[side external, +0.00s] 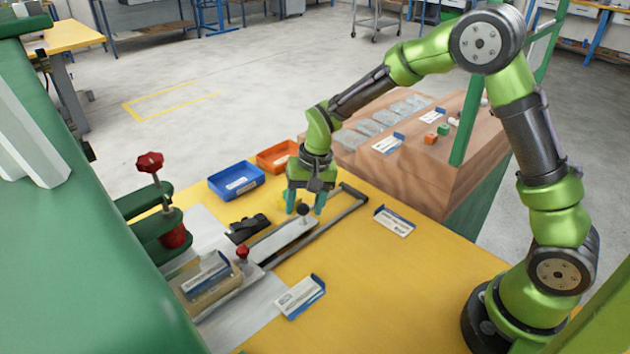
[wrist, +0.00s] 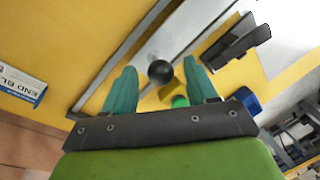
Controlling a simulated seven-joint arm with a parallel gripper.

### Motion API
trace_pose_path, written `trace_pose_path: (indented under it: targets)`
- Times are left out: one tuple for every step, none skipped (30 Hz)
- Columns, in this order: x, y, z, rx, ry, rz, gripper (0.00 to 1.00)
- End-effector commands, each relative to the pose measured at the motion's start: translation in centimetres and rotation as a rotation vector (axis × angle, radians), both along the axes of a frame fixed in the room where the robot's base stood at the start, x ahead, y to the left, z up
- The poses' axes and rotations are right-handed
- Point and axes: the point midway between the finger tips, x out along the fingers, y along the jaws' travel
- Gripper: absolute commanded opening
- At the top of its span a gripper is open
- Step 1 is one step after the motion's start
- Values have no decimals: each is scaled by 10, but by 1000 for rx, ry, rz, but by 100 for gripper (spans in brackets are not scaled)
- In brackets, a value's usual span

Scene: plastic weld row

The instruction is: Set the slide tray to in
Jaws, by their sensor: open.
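The slide tray (side external: 280,241) is a flat, light grey plate lying between dark rails (side external: 330,227) on the yellow table. A black ball knob (side external: 303,209) stands at its far end. My gripper (side external: 304,205) is open over that end, with its teal fingers on either side of the knob. In the wrist view the knob (wrist: 160,72) sits between the open fingertips (wrist: 159,68), with gaps on both sides; I see no grip on it. The tray plate (wrist: 172,42) runs away from the fingers there. The rails extend past the knob end.
A red-knobbed press (side external: 150,163) and a labelled block (side external: 207,275) stand at the left. A black clamp (side external: 249,228) lies beside the tray. Blue (side external: 236,181) and orange (side external: 277,157) bins sit behind. Label cards (side external: 394,221) lie on the table; its right front is clear.

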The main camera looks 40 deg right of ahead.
Motion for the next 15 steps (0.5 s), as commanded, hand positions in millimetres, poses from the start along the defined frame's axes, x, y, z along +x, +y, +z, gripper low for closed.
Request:
trace_pose_path:
  targets:
    - [0,0,0,0,0,0,57]
    - [0,0,1,0,0,0,57]
    - [0,0,3,0,0,0,57]
    - [0,-1,5,0,0,0,57]
    - [0,-1,8,0,-1,0,57]
    - [-1,-2,14,0,-4,0,57]
    - [-1,-3,18,0,-4,0,57]
    - [-2,-4,24,-1,-5,0,57]
    - [-3,-5,32,0,-5,-1,57]
    - [-3,-6,39,0,-6,-2,57]
    - [-4,-8,46,0,-7,-1,57]
    - [-5,-9,56,0,-7,-1,57]
    - [-6,-10,64,1,-8,-1,57]
    - [-6,-11,71,0,-6,0,57]
    - [-8,-13,81,1,-6,-1,57]
